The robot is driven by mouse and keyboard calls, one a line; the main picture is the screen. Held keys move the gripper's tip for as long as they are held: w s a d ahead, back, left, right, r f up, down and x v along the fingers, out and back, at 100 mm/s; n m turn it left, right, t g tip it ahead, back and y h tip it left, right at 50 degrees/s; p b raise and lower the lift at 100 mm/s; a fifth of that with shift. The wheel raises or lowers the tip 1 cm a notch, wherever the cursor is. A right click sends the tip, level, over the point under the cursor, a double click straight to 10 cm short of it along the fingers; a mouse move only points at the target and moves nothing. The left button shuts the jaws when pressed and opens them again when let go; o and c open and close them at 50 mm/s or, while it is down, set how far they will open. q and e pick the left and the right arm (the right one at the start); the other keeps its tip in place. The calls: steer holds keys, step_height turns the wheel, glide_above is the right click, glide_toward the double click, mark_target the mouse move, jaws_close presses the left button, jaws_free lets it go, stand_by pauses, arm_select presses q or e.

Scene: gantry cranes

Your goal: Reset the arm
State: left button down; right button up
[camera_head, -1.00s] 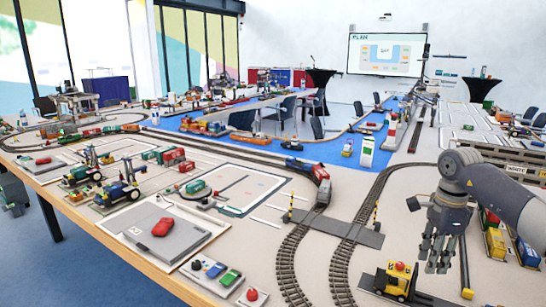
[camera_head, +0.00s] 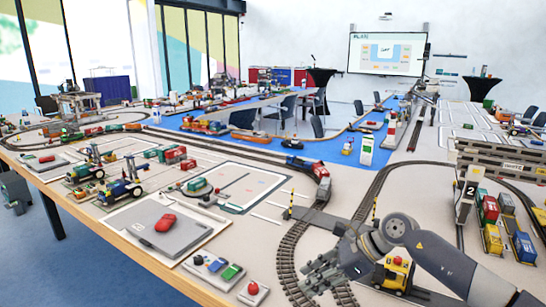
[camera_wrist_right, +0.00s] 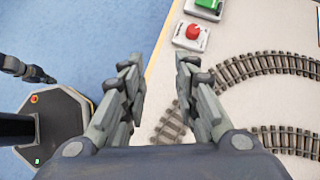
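My right arm reaches in from the lower right in the head view. Its gripper (camera_head: 318,278) is above the curved toy rail track (camera_head: 290,262), near the front of the table. In the right wrist view the right gripper (camera_wrist_right: 160,65) has its two fingers apart with nothing between them.
A red button box (camera_head: 253,291) and a button panel (camera_head: 212,269) stand at the front edge, left of my right gripper. A yellow vehicle (camera_head: 396,274) is partly hidden behind my right arm. Coloured containers (camera_head: 491,222) and a post marked 2 (camera_head: 466,197) stand at right.

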steer(key=s+a+r+m+t+y, duration=0.4)
steer(key=a+r+m+t+y, duration=0.5)
steer(key=a+m, duration=0.4)
steer(key=d+f+m+t+h, duration=0.35)
steer(key=d+m+h, duration=0.35)
steer(key=m, duration=0.4)
steer(key=d+f+m+t+h, duration=0.2)
steer(key=d+m+t+h, duration=0.35)
steer(key=m, duration=0.55)
steer(key=s+d+f+m+g+h, duration=0.5)
steer(key=d+f+m, duration=0.2)
steer(key=f, duration=0.2)
steer(key=s+d+f+m+g, duration=0.2)
steer(key=s+f+m+g, duration=0.35)
steer(key=s, duration=0.75)
steer(key=s+d+f+m+g, duration=0.25)
steer(key=s+f+g, duration=0.5)
steer(key=s, duration=0.65)
step_height(320, 180, down, 27)
steer(key=s, duration=0.1)
steer(key=s+d+f+g, duration=0.1)
steer(key=s+d+f, duration=0.1)
steer(key=s+f, duration=1.4)
steer(key=shift+s+d, duration=0.35)
steer(key=shift+s, duration=0.05)
